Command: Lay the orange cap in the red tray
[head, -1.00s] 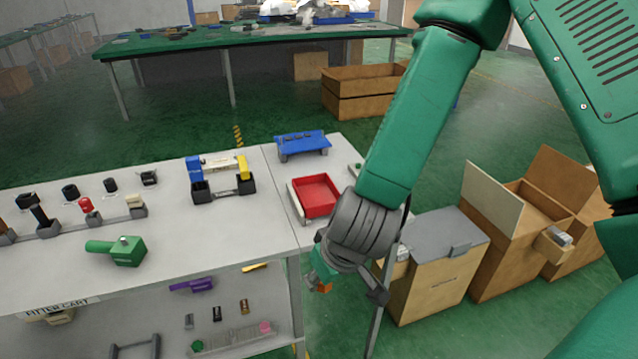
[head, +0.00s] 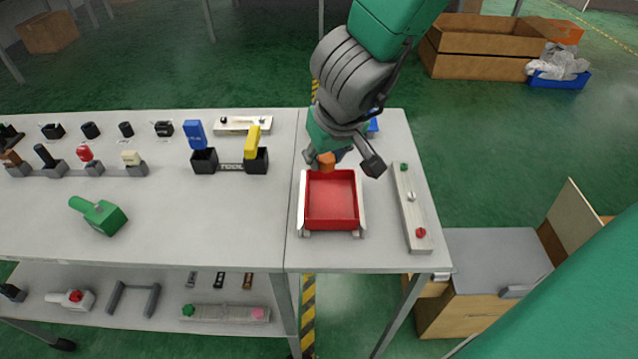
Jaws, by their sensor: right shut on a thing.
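The orange cap (head: 326,160) is held between the fingers of my right gripper (head: 340,164). It shows just above the far edge of the red tray, and I cannot tell its exact height. The red tray (head: 309,203) is open and empty, seated between pale side rails on the right part of the table. My right gripper is shut on the cap, with its wrist coming down from the upper right. My left gripper is not in view.
A strip with green, white and red knobs (head: 412,208) lies right of the tray. Blue and yellow levers (head: 228,160) stand to the left. A green block with a handle (head: 100,215) lies further left.

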